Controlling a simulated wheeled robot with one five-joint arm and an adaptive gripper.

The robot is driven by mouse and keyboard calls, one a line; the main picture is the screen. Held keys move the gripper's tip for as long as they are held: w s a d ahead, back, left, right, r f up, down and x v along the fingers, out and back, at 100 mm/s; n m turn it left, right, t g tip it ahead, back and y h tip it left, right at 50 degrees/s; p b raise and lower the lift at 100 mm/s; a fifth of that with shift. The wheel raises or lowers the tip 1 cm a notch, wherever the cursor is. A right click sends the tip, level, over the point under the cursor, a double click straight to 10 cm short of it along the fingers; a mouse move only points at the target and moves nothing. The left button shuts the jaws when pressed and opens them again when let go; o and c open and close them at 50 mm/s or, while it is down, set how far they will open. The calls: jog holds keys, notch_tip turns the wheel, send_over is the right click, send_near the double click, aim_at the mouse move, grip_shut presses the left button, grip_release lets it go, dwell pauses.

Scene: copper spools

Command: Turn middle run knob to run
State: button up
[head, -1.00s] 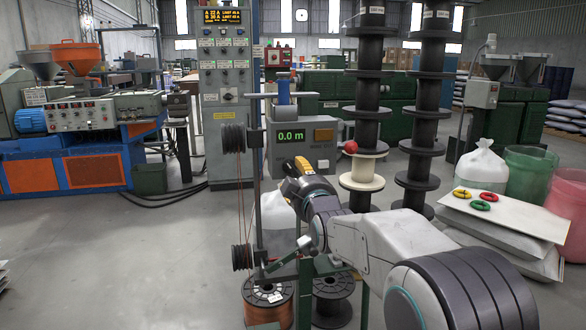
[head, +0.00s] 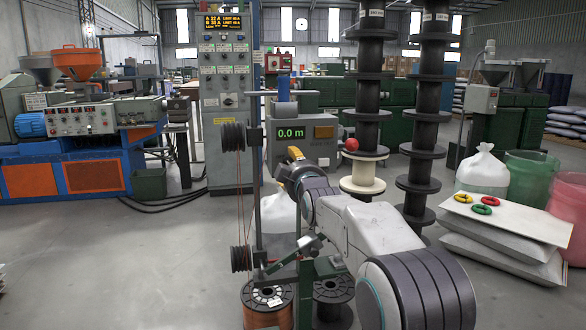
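A tall grey control cabinet (head: 226,140) stands at the back, left of centre, with several rows of small knobs and lamps (head: 224,58) under a lit amber display. Which knob is the middle run knob, and how it is turned, is too small to tell. My gripper (head: 296,154) is at the far end of my arm, in front of the grey meter box and right of the cabinet. Only a yellow part of it shows clearly. My arm hides most of it, and its fingers cannot be made out. It is apart from the cabinet's knobs in the picture.
A meter box (head: 312,133) reading 0.0 m stands on a frame with black pulleys (head: 233,137) and thin copper wire. Stacked dark spools (head: 367,80) rise on the right.

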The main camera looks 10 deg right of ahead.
jog(key=shift+w, duration=0.4)
jog(key=shift+o, duration=0.2)
grip_shut()
dwell(0.3)
